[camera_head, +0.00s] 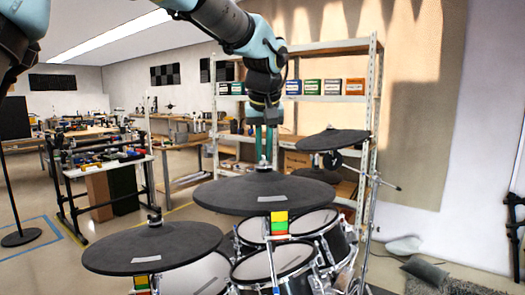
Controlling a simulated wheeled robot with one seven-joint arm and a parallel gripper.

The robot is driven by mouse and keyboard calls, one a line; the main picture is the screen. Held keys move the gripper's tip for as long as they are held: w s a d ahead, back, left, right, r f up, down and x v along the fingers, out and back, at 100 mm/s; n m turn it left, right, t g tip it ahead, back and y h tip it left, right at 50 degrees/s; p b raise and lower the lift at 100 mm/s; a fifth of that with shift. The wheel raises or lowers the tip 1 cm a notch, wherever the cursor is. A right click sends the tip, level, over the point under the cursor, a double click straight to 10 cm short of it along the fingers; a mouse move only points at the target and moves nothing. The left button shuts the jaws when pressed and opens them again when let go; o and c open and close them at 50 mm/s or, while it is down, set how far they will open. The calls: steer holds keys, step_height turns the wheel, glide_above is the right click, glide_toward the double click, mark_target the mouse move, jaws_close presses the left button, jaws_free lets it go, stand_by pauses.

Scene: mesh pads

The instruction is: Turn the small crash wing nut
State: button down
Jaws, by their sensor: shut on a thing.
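My gripper (264,154) points straight down over the middle of the large dark cymbal pad (228,196) at the centre. Its two teal fingers are shut on the small wing nut (263,163) on top of that pad's stand. The nut is mostly hidden between the fingertips, so its exact angle cannot be told. The cymbal pad looks almost level, with a pale label on its front part.
Another dark cymbal pad (152,250) is at the front left, with its own top fitting (154,216). A smaller pad (333,140) is at the back right. Mesh drum pads (273,262) sit below. A shelf (328,98) with boxes stands behind.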

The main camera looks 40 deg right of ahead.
steer(key=n+y, duration=0.1)
steer(key=n, duration=0.2)
steer(key=shift+s+d+t, duration=0.1)
steer(key=shift+t, duration=0.3)
steer(key=n+y+p, duration=0.1)
steer(key=n+y, duration=0.1)
steer(key=n, duration=0.1)
steer(key=shift+d+n+p, duration=0.1)
steer(key=shift+n+p, duration=0.2)
steer(key=n+y+p, duration=0.1)
steer(key=n+p, duration=0.1)
steer(key=n, duration=0.1)
steer(key=n+y+p, duration=0.2)
steer(key=n, duration=0.1)
steer(key=shift+d+r+p, duration=0.1)
steer(key=shift+d+p, duration=0.1)
steer(key=shift+p, duration=0.1)
steer(key=n+g+y+p, duration=0.1)
steer(key=n, duration=0.1)
steer(key=n+p, duration=0.2)
steer(key=shift+n+g+y+p, duration=0.3)
steer(key=shift+g+y, duration=0.1)
steer(key=shift+d+f+n+g+y+p, duration=0.15)
steer(key=shift+n+g+y+p, duration=0.15)
steer(key=shift+n, duration=0.5)
steer(key=shift+a+f+n+g+y+p, duration=0.15)
steer(key=shift+n+g, duration=0.25)
steer(key=shift+n, duration=0.4)
steer(key=shift+d, duration=0.1)
